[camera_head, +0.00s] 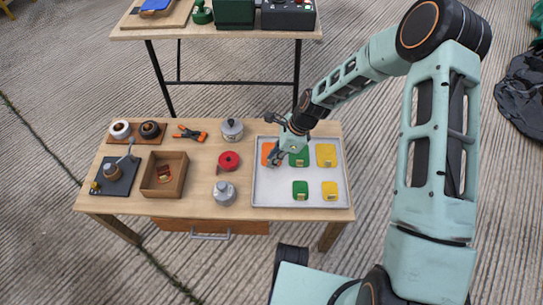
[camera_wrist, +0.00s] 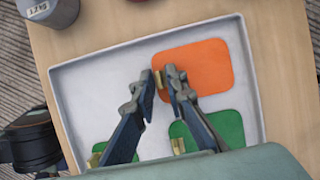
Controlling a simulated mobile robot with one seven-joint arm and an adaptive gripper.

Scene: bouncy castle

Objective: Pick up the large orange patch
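The large orange patch (camera_head: 267,153) lies at the back left of the white tray, partly covered by my gripper in the head view. In the wrist view the orange patch (camera_wrist: 205,67) lies flat, with a brass tab (camera_wrist: 157,79) at its near edge. My gripper (camera_head: 275,160) is down at the patch. In the wrist view its fingertips (camera_wrist: 160,76) stand close together on either side of the tab. I cannot tell whether they press on it. Nothing is seen lifted.
The white tray (camera_head: 262,200) also holds green patches (camera_head: 300,190) and yellow patches (camera_head: 326,155) close by. A red spool (camera_head: 228,161), grey canisters (camera_head: 231,130) and a wooden box (camera_head: 164,175) stand left of the tray.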

